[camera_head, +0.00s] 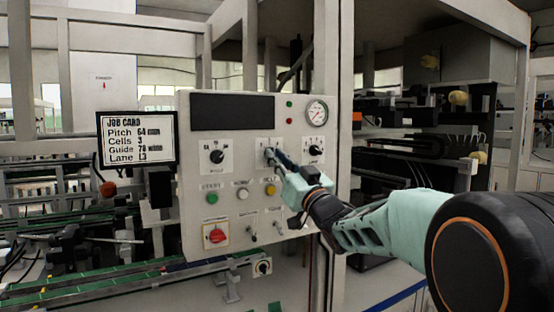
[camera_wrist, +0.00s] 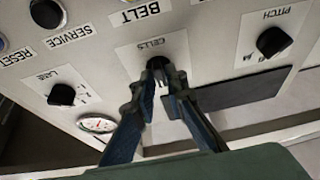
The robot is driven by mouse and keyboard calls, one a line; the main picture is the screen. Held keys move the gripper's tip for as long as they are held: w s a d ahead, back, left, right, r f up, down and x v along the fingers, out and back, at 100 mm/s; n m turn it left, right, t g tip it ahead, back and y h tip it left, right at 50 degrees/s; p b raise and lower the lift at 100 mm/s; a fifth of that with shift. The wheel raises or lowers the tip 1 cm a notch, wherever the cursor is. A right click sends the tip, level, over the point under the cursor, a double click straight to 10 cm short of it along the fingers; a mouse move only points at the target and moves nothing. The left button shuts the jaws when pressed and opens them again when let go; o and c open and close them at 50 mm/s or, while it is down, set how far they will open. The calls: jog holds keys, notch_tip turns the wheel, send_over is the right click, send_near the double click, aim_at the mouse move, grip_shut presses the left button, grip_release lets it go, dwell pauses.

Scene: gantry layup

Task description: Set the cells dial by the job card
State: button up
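The job card (camera_head: 137,139) is a black-framed sign on the left of the panel; it reads Pitch 64 mm, Cells 3, a Guide line that looks like 78 mm, and Lane L3. The cells dial (camera_wrist: 156,63) is a black knob under the label CELLS, seen upside down in the wrist view. My gripper (camera_wrist: 161,82) has its two fingers close in on either side of this knob and appears shut on it. In the head view my gripper (camera_head: 271,156) covers the dial. The fingers hide the dial's pointer and most of its scale marks.
A frame post (camera_head: 331,60) stands just right of the panel.

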jog(key=shift+o, duration=1.1)
jog(key=v, duration=1.2)
jog(key=shift+d, duration=0.1)
